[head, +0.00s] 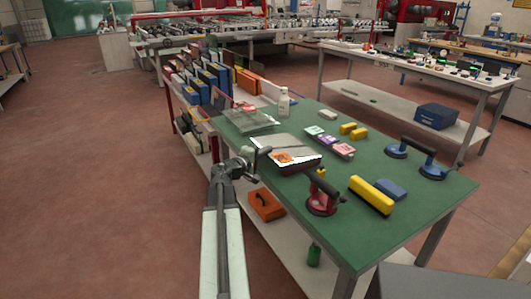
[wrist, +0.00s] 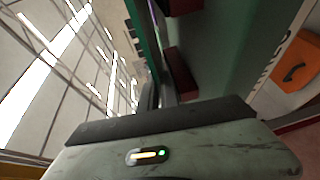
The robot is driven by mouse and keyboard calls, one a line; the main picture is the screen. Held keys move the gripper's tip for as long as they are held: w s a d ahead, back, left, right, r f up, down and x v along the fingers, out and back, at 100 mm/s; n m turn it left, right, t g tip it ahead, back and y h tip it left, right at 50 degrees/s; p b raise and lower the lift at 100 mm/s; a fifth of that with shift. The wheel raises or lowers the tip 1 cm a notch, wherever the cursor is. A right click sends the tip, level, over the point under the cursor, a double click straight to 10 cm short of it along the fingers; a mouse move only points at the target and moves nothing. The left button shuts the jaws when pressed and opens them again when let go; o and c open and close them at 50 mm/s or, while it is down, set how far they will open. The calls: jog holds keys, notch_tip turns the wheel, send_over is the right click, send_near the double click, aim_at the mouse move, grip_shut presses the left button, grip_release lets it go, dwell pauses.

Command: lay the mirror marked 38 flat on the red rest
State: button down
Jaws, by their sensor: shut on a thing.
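My gripper (head: 262,155) is at the left edge of the green-topped table, shut on the near-left edge of a mirror (head: 294,144). The mirror is a pale, shiny sheet with an orange patch on it, nearly level. Its number is too small to read. A dark red edge of the red rest (head: 304,168) shows just under the mirror's near side; the mirror covers most of it. I cannot tell whether the mirror touches the rest. In the wrist view, dark red blocks (wrist: 181,74) show beyond my gripper's grey-green body, and the fingertips are not clear.
A red-based suction lifter (head: 322,197) stands close in front of the mirror. A clear sheet (head: 250,121) and a white bottle (head: 283,102) are behind.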

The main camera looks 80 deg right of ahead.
jog(key=shift+f+b, duration=0.3)
jog(key=c, duration=1.5)
grip_release()
jog(key=shift+a, duration=0.1)
jog(key=v, duration=0.7)
jog(key=shift+w+a+p, duration=0.2)
jog(key=shift+a+p, duration=0.1)
jog(key=shift+p, duration=0.1)
